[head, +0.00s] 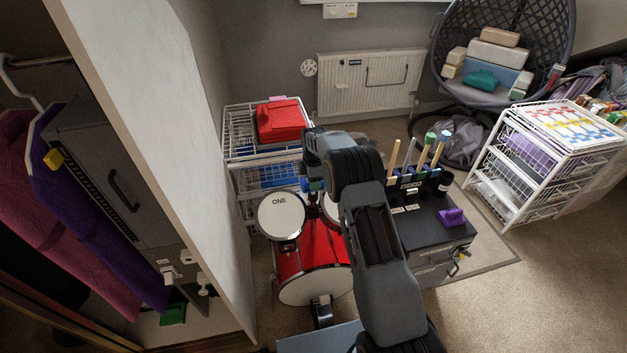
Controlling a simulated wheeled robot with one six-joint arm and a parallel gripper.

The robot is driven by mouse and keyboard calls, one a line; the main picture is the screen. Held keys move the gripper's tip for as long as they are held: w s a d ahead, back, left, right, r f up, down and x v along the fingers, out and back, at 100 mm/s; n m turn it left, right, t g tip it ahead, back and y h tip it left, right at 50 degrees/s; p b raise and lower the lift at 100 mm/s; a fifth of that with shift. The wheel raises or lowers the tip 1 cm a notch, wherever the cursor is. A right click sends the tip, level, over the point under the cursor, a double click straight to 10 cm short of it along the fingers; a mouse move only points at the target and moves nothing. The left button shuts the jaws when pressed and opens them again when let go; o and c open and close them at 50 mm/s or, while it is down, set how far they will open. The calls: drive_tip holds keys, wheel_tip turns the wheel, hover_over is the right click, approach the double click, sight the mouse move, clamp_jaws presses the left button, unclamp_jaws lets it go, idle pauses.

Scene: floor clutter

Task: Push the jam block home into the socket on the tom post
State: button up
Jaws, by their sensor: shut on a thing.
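The red drum kit (313,258) stands on the floor in the middle of the head view. Its white-headed tom marked ONE (281,214) is at the left, and a second tom (332,211) is partly behind my arm. The tom post (312,213) shows only as a small dark part between the toms. My gripper (314,188) points down above the post, small and partly hidden by my arm. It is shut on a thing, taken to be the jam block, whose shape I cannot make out. The socket is not clearly visible, so I cannot tell whether the block touches it.
A white wire rack (238,150) with a red case (281,120) stands behind the drums. A dark box (432,228) with mallets and a purple block (452,217) is close at right. A pale panel (165,130) rises at left. Carpet (525,290) is clear at front right.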

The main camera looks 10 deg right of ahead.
drive_tip(key=shift+f+b, duration=0.75)
drive_tip(key=shift+f, duration=0.5)
drive_tip(key=o, duration=1.3)
drive_tip(key=shift+o, duration=0.2)
drive_tip(key=shift+r, duration=0.1)
wheel_tip(320, 180, up, 14)
